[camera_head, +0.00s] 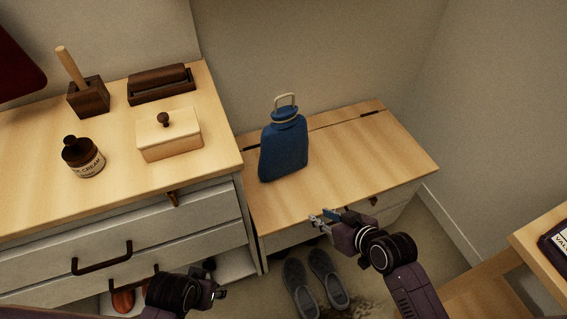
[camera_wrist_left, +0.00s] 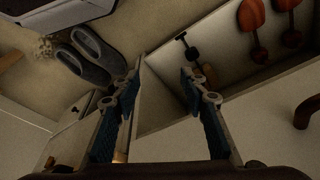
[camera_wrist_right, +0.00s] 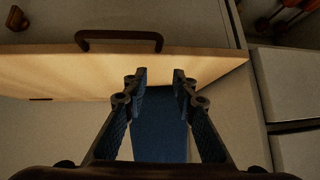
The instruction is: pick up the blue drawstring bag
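The blue drawstring bag (camera_head: 284,150) stands upright on the low wooden bench (camera_head: 345,165), with a pale cord loop at its neck. My right gripper (camera_head: 322,216) is over the bench's front edge, to the right of and nearer than the bag, apart from it. In the right wrist view, the fingers of this gripper (camera_wrist_right: 160,76) are open and the blue bag (camera_wrist_right: 160,130) shows in the gap between them. My left gripper (camera_head: 218,284) is low in front of the left cabinet. It is open and empty in the left wrist view (camera_wrist_left: 161,72).
Grey slippers (camera_head: 315,280) lie on the floor before the bench. A wooden table edge (camera_head: 530,245) is at right. The bench's right half is clear.

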